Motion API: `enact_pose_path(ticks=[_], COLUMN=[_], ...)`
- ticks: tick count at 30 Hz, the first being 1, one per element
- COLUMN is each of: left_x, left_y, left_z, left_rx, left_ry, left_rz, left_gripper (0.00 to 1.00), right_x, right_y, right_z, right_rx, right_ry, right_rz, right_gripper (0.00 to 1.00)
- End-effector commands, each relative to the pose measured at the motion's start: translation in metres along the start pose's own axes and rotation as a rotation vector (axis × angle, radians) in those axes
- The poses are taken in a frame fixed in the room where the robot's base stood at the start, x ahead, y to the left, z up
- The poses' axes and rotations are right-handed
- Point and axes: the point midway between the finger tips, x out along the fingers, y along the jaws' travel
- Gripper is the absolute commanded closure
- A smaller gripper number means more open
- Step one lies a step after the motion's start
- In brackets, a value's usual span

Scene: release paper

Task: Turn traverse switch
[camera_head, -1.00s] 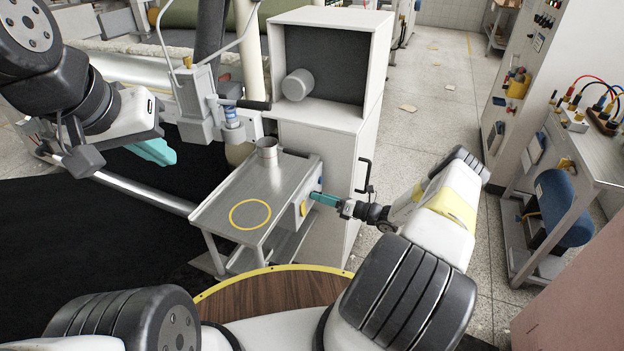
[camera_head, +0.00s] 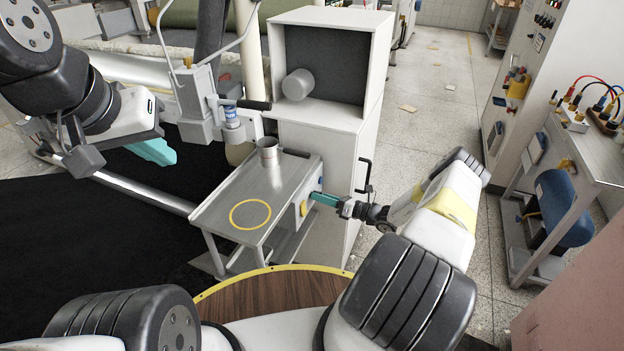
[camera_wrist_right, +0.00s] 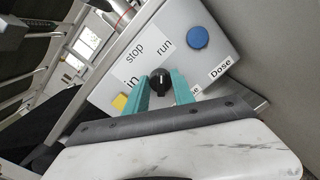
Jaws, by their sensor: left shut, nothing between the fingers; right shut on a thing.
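The traverse switch is a black rotary knob (camera_wrist_right: 160,80) with a small white mark, on the grey control panel (camera_wrist_right: 207,60). Labels around it read "stop", "run" and "in"; another label is partly covered by a finger. The white mark sits on the knob's upper side in the right wrist view. My right gripper (camera_wrist_right: 160,90), with teal fingers, is shut on the knob, one finger on each side. In the head view, the right gripper (camera_head: 315,197) meets the panel's side and hides the knob. My left gripper (camera_head: 155,151) is shut and empty, away at the left.
A blue button (camera_wrist_right: 197,37) and a yellow button (camera_wrist_right: 120,102) flank the knob. The panel is on a metal table (camera_head: 215,208) bearing a metal cup (camera_head: 268,155). A white cabinet (camera_head: 338,165) stands close behind. Open floor (camera_head: 425,125) lies to the right.

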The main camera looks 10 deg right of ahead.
Motion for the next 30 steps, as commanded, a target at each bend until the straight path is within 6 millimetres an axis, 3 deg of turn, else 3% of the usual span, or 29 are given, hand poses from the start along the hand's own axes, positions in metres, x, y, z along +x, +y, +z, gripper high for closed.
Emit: enact_pose_path(ticks=[21,30], left_x=[0.0,0.0], left_y=[0.0,0.0], left_z=[0.0,0.0], left_rx=[0.0,0.0], left_ry=[0.0,0.0], left_rz=[0.0,0.0], left_gripper=[1.0,1.0], right_x=[-0.0008,-0.0011], right_y=[-0.0007,-0.0009], right_z=[-0.0016,-0.0013], right_rx=[-0.579,-0.737], right_ry=[-0.028,-0.036], right_rz=[0.019,0.025], right_gripper=[1.0,1.0])
